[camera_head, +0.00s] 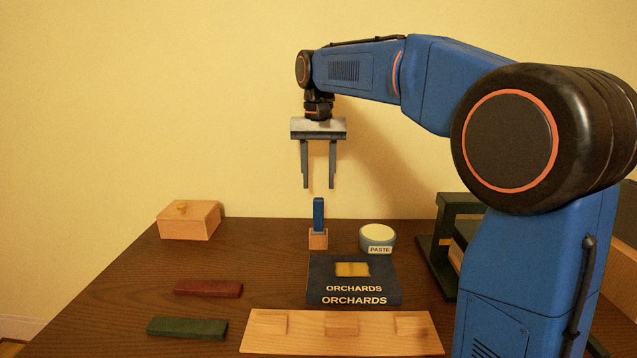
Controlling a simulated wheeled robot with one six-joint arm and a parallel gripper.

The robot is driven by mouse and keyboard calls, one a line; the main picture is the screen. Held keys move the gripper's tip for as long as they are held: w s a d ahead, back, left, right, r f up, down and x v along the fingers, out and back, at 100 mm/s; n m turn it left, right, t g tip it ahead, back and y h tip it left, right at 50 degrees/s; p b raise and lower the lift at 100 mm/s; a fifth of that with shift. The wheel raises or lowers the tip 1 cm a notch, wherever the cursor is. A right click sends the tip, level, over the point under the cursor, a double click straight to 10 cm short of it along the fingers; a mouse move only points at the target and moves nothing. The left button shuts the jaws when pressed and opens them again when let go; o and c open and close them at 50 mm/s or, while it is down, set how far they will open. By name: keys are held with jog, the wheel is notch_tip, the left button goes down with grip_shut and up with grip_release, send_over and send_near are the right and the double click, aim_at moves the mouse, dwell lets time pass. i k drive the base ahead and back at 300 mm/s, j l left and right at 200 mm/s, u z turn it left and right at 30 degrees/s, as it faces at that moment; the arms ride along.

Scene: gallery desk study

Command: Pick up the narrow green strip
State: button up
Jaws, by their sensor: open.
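The narrow green strip (187,327) lies flat on the desk at the front left, in front of a dark red strip. My gripper (319,186) is open and empty, with its fingers pointing down. It hangs in the air above the back of the desk, over a blue upright piece, and is well up, back and to the right of the green strip. Nothing covers the green strip.
The red strip (208,288) lies behind the green one. A wooden box (189,222), a blue piece (318,214) in a wooden block (318,240), a paste tub (377,239), an ORCHARDS book (325,275), a wooden board (290,340) and a dark green stand (442,235) surround it.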

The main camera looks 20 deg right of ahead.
aim_at(159, 325)
jog(key=k, duration=1)
